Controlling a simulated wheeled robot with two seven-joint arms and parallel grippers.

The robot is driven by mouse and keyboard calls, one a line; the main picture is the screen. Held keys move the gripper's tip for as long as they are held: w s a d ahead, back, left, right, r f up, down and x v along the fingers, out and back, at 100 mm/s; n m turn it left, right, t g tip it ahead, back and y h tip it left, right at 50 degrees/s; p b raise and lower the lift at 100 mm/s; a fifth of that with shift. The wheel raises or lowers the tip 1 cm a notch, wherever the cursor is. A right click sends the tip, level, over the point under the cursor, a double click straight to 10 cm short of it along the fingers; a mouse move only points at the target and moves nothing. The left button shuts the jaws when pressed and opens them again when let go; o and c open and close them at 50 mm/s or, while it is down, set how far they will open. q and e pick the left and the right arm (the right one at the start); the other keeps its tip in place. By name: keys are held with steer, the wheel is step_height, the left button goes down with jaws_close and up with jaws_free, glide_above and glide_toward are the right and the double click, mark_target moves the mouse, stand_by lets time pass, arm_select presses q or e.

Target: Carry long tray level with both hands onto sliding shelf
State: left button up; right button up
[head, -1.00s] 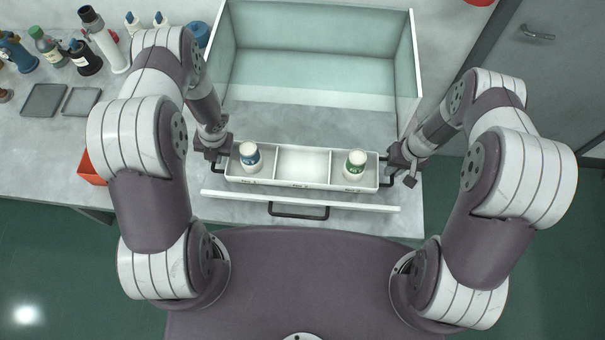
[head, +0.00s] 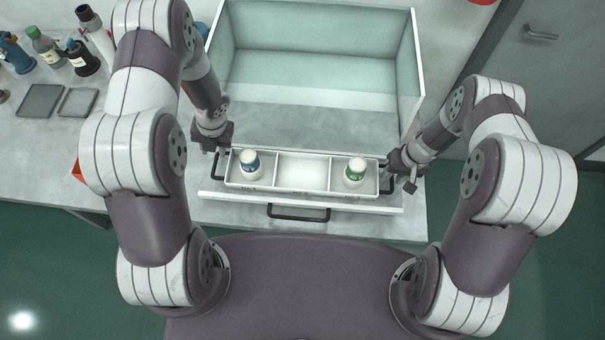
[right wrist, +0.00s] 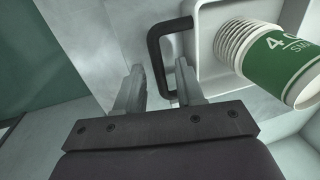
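The long white tray (head: 303,189) has three compartments and appears level, resting on the pulled-out sliding shelf (head: 380,206) just behind its front panel. A blue-labelled cup stack (head: 249,164) stands in the left compartment and a green-labelled one (head: 355,172) in the right; the green one shows large in the right wrist view (right wrist: 280,60). My left gripper (head: 213,146) is just above and behind the tray's left black handle, apart from it, apparently open. My right gripper (head: 402,176) is at the right handle; its fingers (right wrist: 158,88) are spread with the handle (right wrist: 155,60) between them.
A glass-walled box (head: 315,70) stands behind the tray. Several bottles (head: 45,45) and two dark flat plates (head: 78,102) lie at the left of the counter. The shelf's black pull (head: 298,213) faces me.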

steer(key=shift+r, duration=0.15)
arm_select(q)
steer(key=r, duration=0.3)
steer(key=shift+d+r, duration=0.35)
arm_select(e)
step_height(320, 180, up, 12)
steer(key=d, duration=0.2)
steer(key=shift+d+f, duration=0.2)
steer(key=shift+f, duration=0.05)
